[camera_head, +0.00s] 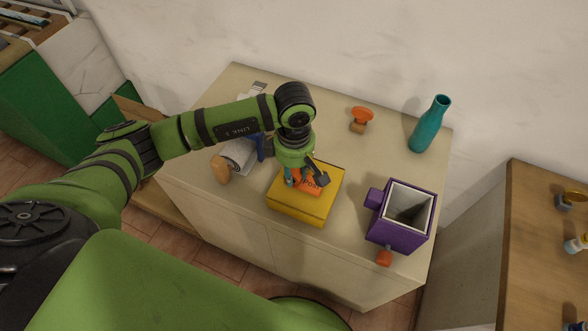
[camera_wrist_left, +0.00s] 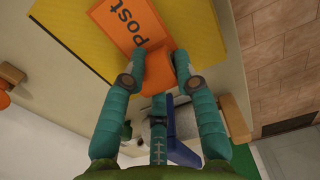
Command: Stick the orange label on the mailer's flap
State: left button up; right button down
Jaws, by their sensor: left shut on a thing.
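The yellow mailer (camera_head: 294,208) lies flat on the cream counter, and it also fills the upper part of the left wrist view (camera_wrist_left: 200,28). The orange label (camera_head: 311,186) with dark "post" lettering is over its top; in the left wrist view the label (camera_wrist_left: 125,22) overlaps the mailer. My left gripper (camera_head: 303,180) points down above the mailer. Its teal fingers (camera_wrist_left: 160,62) are shut on the label's plain orange end. I cannot tell whether the label touches the mailer. My right gripper is not in view.
A purple open container (camera_head: 390,236) stands right of the mailer, with an orange knob (camera_head: 384,258) in front. A teal bottle (camera_head: 428,126) and an orange-topped stamp-like item (camera_head: 361,116) are behind. A tan wooden piece (camera_head: 221,169) lies left. Bare counter (camera_head: 350,158) shows between.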

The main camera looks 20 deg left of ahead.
pick_arm(q)
jog(key=shift+f, duration=0.2)
dwell(0.5)
jog(key=o, duration=1)
jog(key=shift+c, duration=0.2)
jog(key=shift+r, duration=0.2)
notch_tip(320, 180, up, 12)
jog(key=shift+f, duration=0.15)
